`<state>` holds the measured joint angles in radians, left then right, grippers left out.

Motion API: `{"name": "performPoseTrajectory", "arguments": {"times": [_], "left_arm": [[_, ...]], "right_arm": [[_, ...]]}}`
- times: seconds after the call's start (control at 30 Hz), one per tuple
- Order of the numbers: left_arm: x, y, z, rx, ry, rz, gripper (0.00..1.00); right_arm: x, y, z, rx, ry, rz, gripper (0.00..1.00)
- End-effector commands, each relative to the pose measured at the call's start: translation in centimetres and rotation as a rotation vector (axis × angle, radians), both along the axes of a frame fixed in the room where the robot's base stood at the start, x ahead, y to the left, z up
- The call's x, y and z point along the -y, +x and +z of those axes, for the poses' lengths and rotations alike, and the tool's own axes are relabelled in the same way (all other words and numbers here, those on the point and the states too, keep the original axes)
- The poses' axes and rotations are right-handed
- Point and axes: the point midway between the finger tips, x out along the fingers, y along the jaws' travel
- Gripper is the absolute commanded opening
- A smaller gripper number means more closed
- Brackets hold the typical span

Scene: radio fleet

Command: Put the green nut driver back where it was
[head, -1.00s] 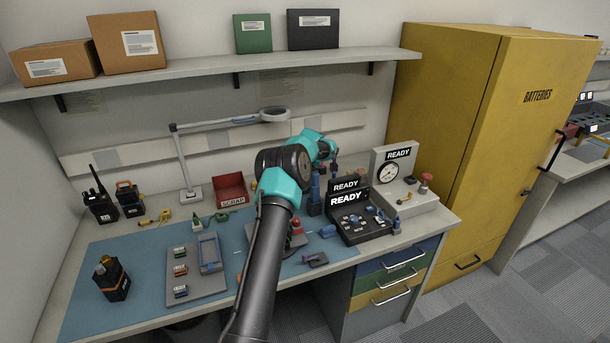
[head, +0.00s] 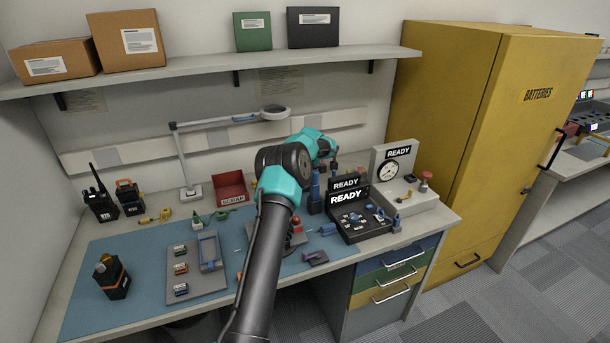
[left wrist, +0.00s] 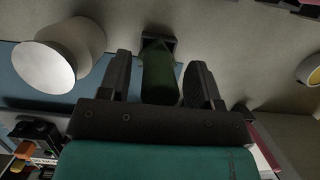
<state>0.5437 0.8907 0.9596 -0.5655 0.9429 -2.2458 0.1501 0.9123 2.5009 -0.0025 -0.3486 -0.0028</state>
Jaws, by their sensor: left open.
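In the left wrist view a green handle (left wrist: 159,80), which looks like the green nut driver, lies between the two fingers of my left gripper (left wrist: 160,76). The fingers are open, with a gap showing on each side of the handle. The far end of the handle meets a small dark holder (left wrist: 160,43); whether it is seated in it I cannot tell. In the head view my left arm reaches over the bench to its back, left of the grey gauge unit. My right gripper does not show.
A red scrap bin (head: 231,188) stands left of my arm, and a lamp (head: 276,114) hangs behind it. A black READY unit (head: 358,224) and a grey gauge unit (head: 390,165) stand to the right. In the wrist view a white cylinder (left wrist: 62,55) is near the left finger.

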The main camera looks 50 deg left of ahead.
Motion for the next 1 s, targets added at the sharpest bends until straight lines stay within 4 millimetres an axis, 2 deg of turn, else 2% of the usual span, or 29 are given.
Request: {"name": "performPoseTrajectory", "arguments": {"times": [0.6, 0.8, 1.0], "left_arm": [[2.6, -1.0, 10.0, 0.001, 0.001, 0.0, 0.58], [3.0, -1.1, 11.6, 0.001, 0.0, 0.0, 0.58], [3.0, -1.1, 11.7, 0.0, -0.001, 0.0, 0.58]], "right_arm": [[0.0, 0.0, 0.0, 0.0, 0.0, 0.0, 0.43], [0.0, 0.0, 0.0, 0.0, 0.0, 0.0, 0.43], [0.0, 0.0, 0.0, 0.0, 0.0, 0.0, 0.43]]}}
